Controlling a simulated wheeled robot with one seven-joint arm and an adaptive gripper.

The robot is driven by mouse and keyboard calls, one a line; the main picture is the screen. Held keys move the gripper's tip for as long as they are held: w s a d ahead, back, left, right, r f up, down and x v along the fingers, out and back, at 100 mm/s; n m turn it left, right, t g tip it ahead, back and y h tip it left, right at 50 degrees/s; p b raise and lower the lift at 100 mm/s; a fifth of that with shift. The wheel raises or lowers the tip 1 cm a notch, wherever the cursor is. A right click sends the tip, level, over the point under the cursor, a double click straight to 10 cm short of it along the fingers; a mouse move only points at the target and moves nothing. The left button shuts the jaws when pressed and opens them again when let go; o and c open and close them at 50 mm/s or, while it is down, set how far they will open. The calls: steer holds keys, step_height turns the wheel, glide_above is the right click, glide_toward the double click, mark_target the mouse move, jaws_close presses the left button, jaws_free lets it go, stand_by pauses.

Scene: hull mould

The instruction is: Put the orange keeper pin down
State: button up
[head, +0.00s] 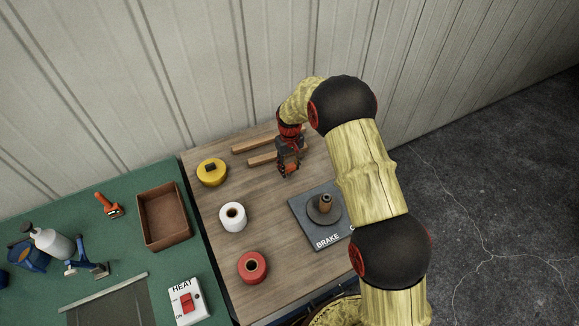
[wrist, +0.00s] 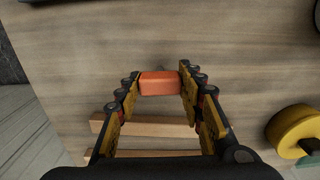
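The orange keeper pin (wrist: 160,83) shows in the wrist view as a short orange block between my fingertips, with a finger against each end. My gripper (wrist: 160,86) is shut on it. In the head view my gripper (head: 289,169) points down over the back part of the wooden table (head: 270,215), just in front of two wooden strips, with a little orange (head: 291,168) at its tips. I cannot tell whether the pin touches the tabletop or hangs just above it.
Two wooden strips (head: 262,160) lie behind my gripper. Yellow (head: 211,173), white (head: 233,217) and red (head: 253,267) rolls stand along the left. A brake control plate (head: 318,233) is in front. A green bench (head: 125,200) with a brown tray (head: 164,242) adjoins. Bare wood lies between.

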steer(key=o, duration=0.4)
steer(key=shift+r, duration=0.15)
step_height(320, 180, up, 12)
steer(key=shift+r+p, duration=0.15)
steer(key=shift+p, duration=0.25)
step_height(320, 180, up, 12)
steer(key=r+m+t, duration=0.1)
glide_above(290, 166)
steer(key=s+d, duration=0.4)
steer(key=s, duration=0.1)
steer(key=s+d+r+m+t, duration=0.15)
steer(key=s+d+r, duration=0.25)
steer(key=s+r, duration=0.5)
steer(key=s+d+r+m+t, duration=0.1)
steer(key=s+d+r, duration=0.1)
steer(key=s, duration=1)
steer(key=s+d+r+m+t, duration=0.1)
steer(key=s+d+r+t, duration=0.1)
steer(key=s, duration=1)
steer(key=shift+d+r, duration=0.25)
steer(key=shift+d, duration=0.55)
